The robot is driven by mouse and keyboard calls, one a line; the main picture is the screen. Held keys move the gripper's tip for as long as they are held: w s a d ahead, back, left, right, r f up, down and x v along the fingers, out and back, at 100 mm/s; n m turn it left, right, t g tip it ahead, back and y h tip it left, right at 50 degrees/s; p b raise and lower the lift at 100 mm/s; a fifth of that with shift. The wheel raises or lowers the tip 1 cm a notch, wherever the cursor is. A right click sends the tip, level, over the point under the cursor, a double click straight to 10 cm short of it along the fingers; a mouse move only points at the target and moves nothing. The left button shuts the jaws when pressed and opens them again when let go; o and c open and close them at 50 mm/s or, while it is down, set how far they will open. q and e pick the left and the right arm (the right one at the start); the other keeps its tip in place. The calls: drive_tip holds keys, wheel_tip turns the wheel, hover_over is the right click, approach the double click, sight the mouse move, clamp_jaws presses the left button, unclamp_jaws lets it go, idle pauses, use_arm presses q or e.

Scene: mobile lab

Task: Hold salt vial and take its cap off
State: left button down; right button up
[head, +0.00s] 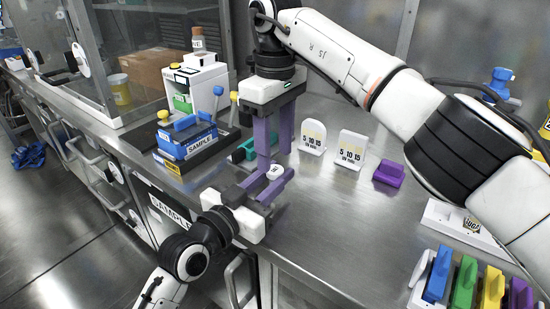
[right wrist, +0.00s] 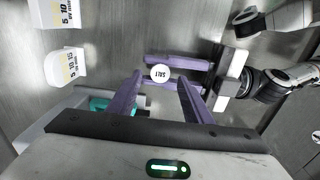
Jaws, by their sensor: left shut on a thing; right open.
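The salt vial's white cap (head: 275,171) faces up between the purple fingers of my left gripper (head: 279,175), which is shut on the vial at the bench's front edge. The vial's body is hidden by the fingers. In the right wrist view the round cap (right wrist: 160,74) reads SALT. My right gripper (head: 274,158) points down just above it, with its fingers open. In the right wrist view, the right gripper's fingertips (right wrist: 161,80) appear on either side of the cap. I cannot tell whether they touch it.
Two white cards (head: 313,138) (head: 351,149) and a purple block (head: 389,173) stand on the bench right of the grippers. A blue SAMPLE box (head: 187,142) and a teal object (head: 243,151) are to the left. Coloured blocks (head: 464,283) sit at lower right. Bench between is clear.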

use_arm(q)
drive_tip(key=c, duration=1.4)
unclamp_jaws()
drive_tip(key=shift+s+a, duration=0.1)
